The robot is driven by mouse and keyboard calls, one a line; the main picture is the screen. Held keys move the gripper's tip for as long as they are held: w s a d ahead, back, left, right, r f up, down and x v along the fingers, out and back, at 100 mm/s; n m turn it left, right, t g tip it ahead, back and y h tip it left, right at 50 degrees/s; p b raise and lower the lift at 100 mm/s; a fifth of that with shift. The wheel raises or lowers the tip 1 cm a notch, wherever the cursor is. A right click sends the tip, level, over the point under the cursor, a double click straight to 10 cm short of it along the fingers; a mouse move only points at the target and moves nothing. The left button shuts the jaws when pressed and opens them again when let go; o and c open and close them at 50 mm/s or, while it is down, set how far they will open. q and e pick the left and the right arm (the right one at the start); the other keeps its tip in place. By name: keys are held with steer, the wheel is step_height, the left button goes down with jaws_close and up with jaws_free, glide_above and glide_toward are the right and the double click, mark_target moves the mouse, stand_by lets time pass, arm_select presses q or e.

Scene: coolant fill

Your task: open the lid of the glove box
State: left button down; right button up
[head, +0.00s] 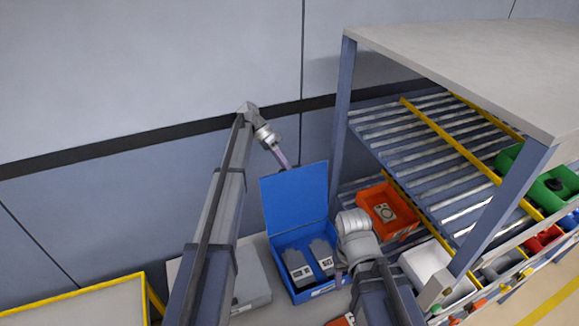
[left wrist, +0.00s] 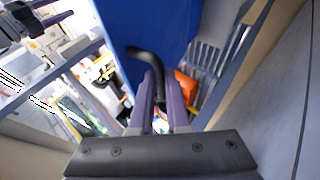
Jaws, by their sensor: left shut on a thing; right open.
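The blue glove box (head: 312,292) stands on the bench with its blue lid (head: 296,197) raised roughly upright at the back. Grey gloves with white labels (head: 299,268) lie inside. My left gripper (head: 284,162) is at the lid's top edge. In the left wrist view its purple fingers (left wrist: 163,95) are shut on a black curved handle (left wrist: 145,55), in front of the blue lid (left wrist: 165,25). My right gripper (head: 341,272) is open beside the box's right side, partly hidden by its own wrist.
A grey flat case (head: 252,280) lies left of the box. An orange bin (head: 388,212) sits on the roller rack at the right, with a white bin (head: 430,262) in front of it. A rack post (head: 341,120) rises behind the box, near the lid.

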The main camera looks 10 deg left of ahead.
stand_by(0.4)
arm_select(q)
steer(key=c, duration=0.9)
jaws_free()
steer(key=shift+w, duration=0.1)
steer(key=shift+r, duration=0.1)
steer(key=p+v, duration=0.5)
steer(key=v, duration=0.2)
steer(key=shift+a+r, duration=0.1)
steer(key=shift+a, duration=0.05)
